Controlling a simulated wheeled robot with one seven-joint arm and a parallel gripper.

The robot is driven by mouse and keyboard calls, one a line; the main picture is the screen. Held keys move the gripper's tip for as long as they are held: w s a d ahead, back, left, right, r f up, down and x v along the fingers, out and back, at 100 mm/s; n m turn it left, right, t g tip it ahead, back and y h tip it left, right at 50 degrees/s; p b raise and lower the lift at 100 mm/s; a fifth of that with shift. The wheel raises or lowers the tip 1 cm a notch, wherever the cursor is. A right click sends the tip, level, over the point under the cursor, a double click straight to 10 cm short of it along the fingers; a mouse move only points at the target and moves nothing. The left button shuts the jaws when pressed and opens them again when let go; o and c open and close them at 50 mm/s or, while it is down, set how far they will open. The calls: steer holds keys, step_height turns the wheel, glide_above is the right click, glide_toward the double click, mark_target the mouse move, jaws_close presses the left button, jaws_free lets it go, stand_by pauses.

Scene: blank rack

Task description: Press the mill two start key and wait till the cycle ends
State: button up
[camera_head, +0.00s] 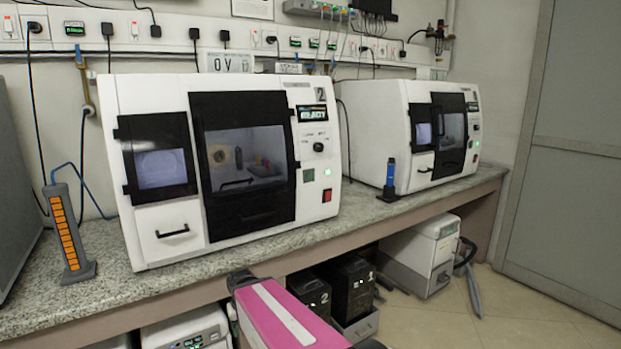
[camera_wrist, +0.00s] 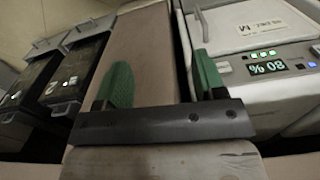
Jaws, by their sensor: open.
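Mill two (camera_head: 160,95) is the nearer white machine on the counter, marked with a 2 at its upper right. Its small display (camera_head: 312,114) reads READY. Its dark door (camera_head: 250,215) looks shut. Key labels are too small to read. My gripper (camera_wrist: 160,60) is open and empty in the wrist view, with green finger pads. It is low, by the under-counter units, away from the keys.
A second white mill (camera_head: 370,110) stands further right. An orange-slotted stand (camera_head: 70,235) is at left. The granite counter (camera_head: 95,300) has a front edge. Black boxes (camera_head: 349,285) and white units sit below.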

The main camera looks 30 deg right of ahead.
jaws_close()
stand_by(1.7)
